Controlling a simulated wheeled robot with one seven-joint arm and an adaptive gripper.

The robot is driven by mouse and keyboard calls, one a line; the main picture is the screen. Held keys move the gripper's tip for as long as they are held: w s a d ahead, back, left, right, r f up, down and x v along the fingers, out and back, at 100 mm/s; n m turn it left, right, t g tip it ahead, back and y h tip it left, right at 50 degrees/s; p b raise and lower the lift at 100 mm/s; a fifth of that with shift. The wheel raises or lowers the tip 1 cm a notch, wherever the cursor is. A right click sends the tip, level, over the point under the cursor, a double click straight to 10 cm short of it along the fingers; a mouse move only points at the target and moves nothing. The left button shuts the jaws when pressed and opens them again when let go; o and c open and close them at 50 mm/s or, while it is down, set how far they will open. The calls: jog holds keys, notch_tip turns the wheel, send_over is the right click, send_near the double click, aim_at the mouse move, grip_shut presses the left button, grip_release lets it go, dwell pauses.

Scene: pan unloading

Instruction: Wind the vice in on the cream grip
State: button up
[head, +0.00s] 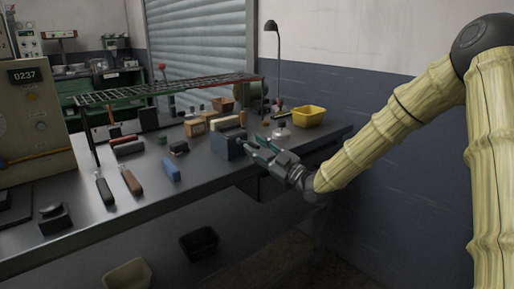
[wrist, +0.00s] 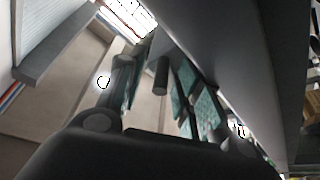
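The vice (head: 227,147) is a blue-grey block at the bench's front edge, right of the middle in the head view. The cream grip (head: 224,123) is a pale bar just above and behind it in the picture. I cannot tell whether it is between the jaws. My gripper (head: 254,144), with teal finger pads, is at the vice's right side. In the wrist view a short dark round bar (wrist: 160,76), perhaps part of the vice's handle, shows between the spread fingers with gaps on both sides. The far end of the bar is hidden.
A yellow bin (head: 309,117) stands behind my gripper on the bench (head: 215,182). A blue grip (head: 171,170), a brown grip (head: 131,181) and a dark grip (head: 104,189) lie at the left. A wire rack (head: 165,89) spans the back. A desk lamp (head: 272,60) stands behind.

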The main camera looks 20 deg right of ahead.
aim_at(256, 146)
jog(key=shift+r, duration=0.1)
jog(key=r, duration=0.8)
jog(key=shift+w+a+r, duration=0.1)
jog(key=shift+a+r, duration=0.15)
jog(key=shift+o, duration=1)
jog(key=shift+w+d+r, duration=0.1)
jog(key=shift+d+r, duration=0.15)
jog(key=shift+r, duration=0.65)
jog(key=shift+s+d, duration=0.25)
jog(key=shift+s, duration=0.05)
jog(key=shift+c, duration=1)
jog(key=shift+w+a+f, duration=0.1)
jog(key=shift+a+f, duration=0.15)
jog(key=shift+a, duration=0.05)
jog(key=shift+s+f+m+p, duration=0.15)
jog(key=shift+s+m+p, duration=0.15)
jog(key=shift+p, duration=0.25)
jog(key=s+d+f+m+g+h+p, duration=0.1)
jog(key=s+f+m+h+p, duration=0.15)
jog(key=s+p, duration=0.2)
jog(key=s+d+f+m+h+p, duration=0.2)
jog(key=s+m+h+p, duration=0.1)
jog(key=s+m, duration=0.15)
jog(key=x, duration=0.6)
jog(key=f+p+x, duration=0.1)
jog(key=x, duration=0.2)
jog(key=shift+w+a, duration=0.25)
jog(key=shift+a, duration=0.05)
